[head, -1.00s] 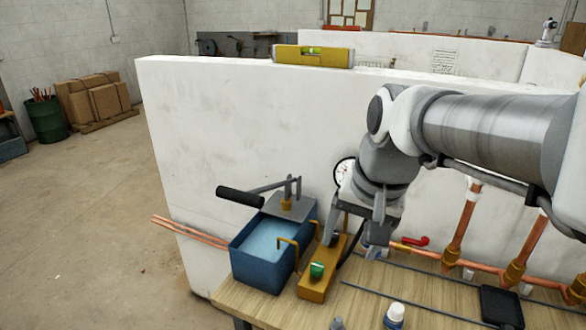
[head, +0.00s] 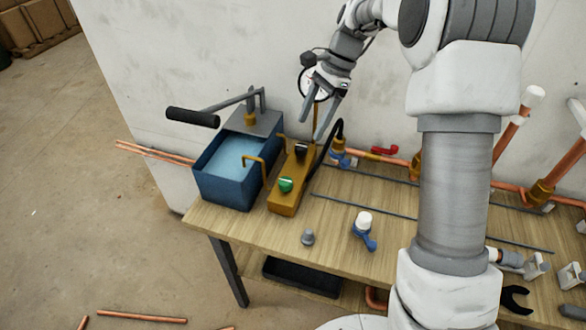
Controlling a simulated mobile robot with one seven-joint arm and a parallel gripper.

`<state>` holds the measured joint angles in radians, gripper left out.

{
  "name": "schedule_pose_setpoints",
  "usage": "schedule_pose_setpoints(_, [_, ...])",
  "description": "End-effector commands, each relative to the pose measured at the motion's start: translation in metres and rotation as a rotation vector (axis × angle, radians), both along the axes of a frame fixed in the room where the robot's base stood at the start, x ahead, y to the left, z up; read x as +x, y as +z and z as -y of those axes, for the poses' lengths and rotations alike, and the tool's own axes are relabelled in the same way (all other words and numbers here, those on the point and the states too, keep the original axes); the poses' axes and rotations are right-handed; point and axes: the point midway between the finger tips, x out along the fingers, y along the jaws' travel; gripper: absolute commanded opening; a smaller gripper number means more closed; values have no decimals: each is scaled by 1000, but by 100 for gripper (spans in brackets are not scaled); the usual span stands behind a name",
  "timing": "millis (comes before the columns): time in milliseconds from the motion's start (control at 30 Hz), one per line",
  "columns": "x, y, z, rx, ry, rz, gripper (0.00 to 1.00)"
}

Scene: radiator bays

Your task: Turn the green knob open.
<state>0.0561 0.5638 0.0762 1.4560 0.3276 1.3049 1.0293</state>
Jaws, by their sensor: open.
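The green knob (head: 286,184) sits on top of the brass-coloured block (head: 284,208), toward its near end. A black knob (head: 300,149) is farther back on the same block. My gripper (head: 312,128) is open and empty, its two fingers pointing down just above and to the right of the black knob, behind the green knob. It appears apart from the green knob. The fingers hide part of the pressure gauge (head: 306,84) behind them.
A blue water tank (head: 219,193) with a black-handled lever (head: 192,117) stands left of the block. Copper pipes rise on the right.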

Motion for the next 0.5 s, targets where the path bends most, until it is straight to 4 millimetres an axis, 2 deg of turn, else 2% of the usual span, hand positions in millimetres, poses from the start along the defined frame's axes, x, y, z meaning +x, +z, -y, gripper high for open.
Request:
schedule_pose_setpoints(167, [-3, -18, -7, 1, -1, -4, 76])
schedule_pose_setpoints(500, [-16, -85, -32, 0, 1, -5, 76])
